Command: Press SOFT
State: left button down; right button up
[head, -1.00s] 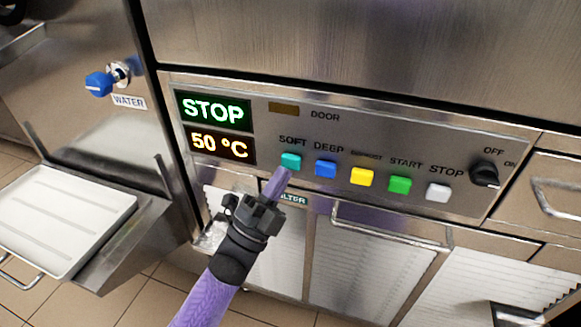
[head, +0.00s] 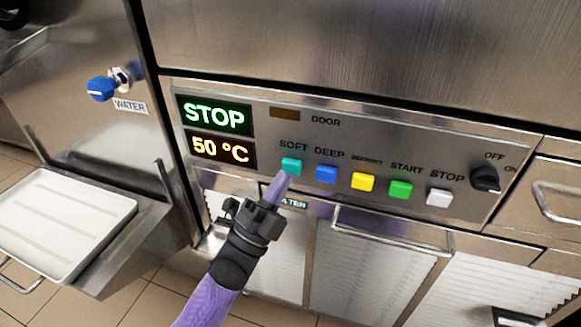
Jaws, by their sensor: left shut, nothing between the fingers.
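The teal SOFT button (head: 291,166) is at the left end of the button row on the steel control panel (head: 270,184), under its SOFT label. My left gripper (head: 279,183) is shut and empty, with its purple fingertips just below the SOFT button. In the picture the tips meet the button's lower edge; I cannot tell whether they touch it. The green display (head: 215,114) reads STOP and the one below it (head: 221,150) reads 50 °C. My right gripper is not in view.
Blue DEEP (head: 326,173), yellow (head: 362,182), green START (head: 400,189) and white STOP (head: 438,196) buttons run to the right. A black OFF/ON knob (head: 485,178) is at the panel's right end. A door handle (head: 390,240) juts out below. A white tray (head: 62,215) sits at left.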

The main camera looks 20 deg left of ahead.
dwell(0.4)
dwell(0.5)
pick_arm(q)
jog(key=shift+w+b, duration=0.3)
jog(key=shift+w, duration=0.15)
